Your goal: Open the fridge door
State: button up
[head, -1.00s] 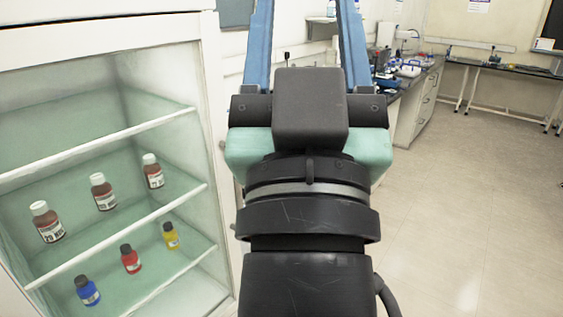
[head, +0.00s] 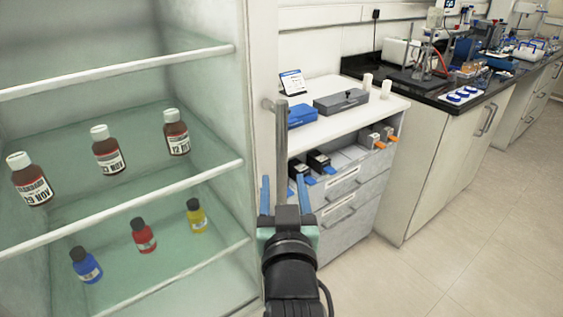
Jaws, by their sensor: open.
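The fridge (head: 262,60) stands at the left with its shelves and bottles in view. Its door looks shut, with the contents showing through a clear pane. A grey vertical handle (head: 282,135) is on the right edge of the door, its upper mount in view. My gripper (head: 285,181) is at the lower end of the handle, open, its blue fingers one on each side of the bar in the picture. I cannot tell whether either finger touches the bar. The handle's lower end is hidden behind my gripper.
Brown bottles (head: 108,152) and small coloured bottles (head: 143,236) stand on the fridge shelves. A white drawer cabinet (head: 345,215) stands close to the right of the handle, with a grey box (head: 341,102) on top. The floor (head: 470,240) at the right is clear.

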aim_at(282, 166)
jog(key=w, duration=0.7)
jog(key=shift+w+a, duration=0.15)
jog(key=shift+w, duration=0.05)
grip_shut()
dwell(1.2)
